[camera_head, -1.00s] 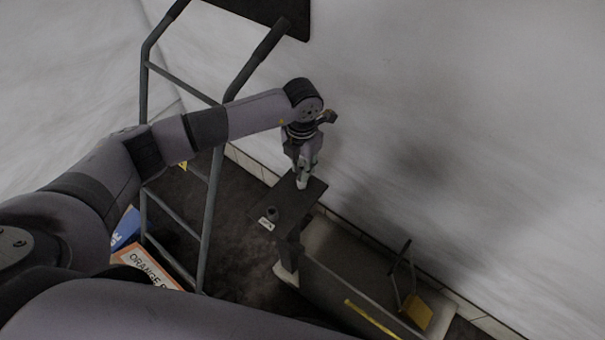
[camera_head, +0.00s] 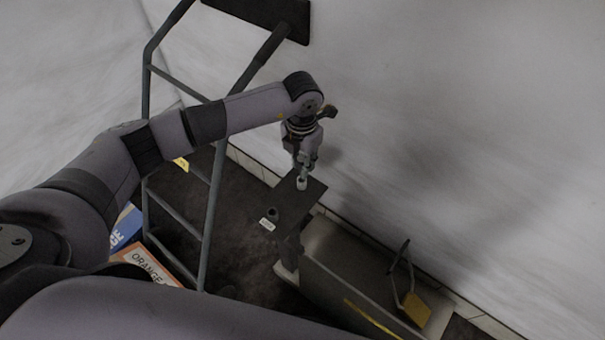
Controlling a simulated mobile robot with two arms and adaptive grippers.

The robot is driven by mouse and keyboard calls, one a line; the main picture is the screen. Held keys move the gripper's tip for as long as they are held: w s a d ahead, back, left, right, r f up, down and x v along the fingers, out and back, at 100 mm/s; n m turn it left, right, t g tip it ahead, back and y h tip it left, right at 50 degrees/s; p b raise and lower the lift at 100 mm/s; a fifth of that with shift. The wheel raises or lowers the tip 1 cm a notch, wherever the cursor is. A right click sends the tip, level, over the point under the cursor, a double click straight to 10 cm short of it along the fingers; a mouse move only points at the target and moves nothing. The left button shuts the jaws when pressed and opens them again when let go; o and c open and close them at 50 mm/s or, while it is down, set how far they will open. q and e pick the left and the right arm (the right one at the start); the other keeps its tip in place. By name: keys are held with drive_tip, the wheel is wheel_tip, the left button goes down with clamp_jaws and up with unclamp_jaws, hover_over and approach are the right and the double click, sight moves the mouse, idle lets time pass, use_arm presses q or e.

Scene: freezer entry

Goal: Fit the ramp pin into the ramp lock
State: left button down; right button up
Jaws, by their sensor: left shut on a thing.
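My left gripper (camera_head: 305,166) points down over a small dark plate (camera_head: 307,205) on a post. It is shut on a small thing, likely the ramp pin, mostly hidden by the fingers. A small pale cylinder (camera_head: 301,184) shows just below the fingertips, over the plate's far part; I cannot tell whether it is part of the pin or stands on the plate. A dark round feature (camera_head: 272,212) and a white label (camera_head: 267,224) are at the plate's near left. I cannot identify the ramp lock for certain. My right gripper is not in view.
A grey ramp (camera_head: 345,272) with yellow marks and an upright handle (camera_head: 401,280) lies along the wall at lower right. A grey rail frame (camera_head: 212,195) stands left of the plate. An orange-and-white box (camera_head: 146,264) and a blue box (camera_head: 125,230) lie at lower left.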

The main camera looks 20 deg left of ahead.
sight(302, 159)
use_arm(q)
drive_tip(key=shift+r+p, duration=0.9)
drive_tip(key=shift+r, duration=0.7)
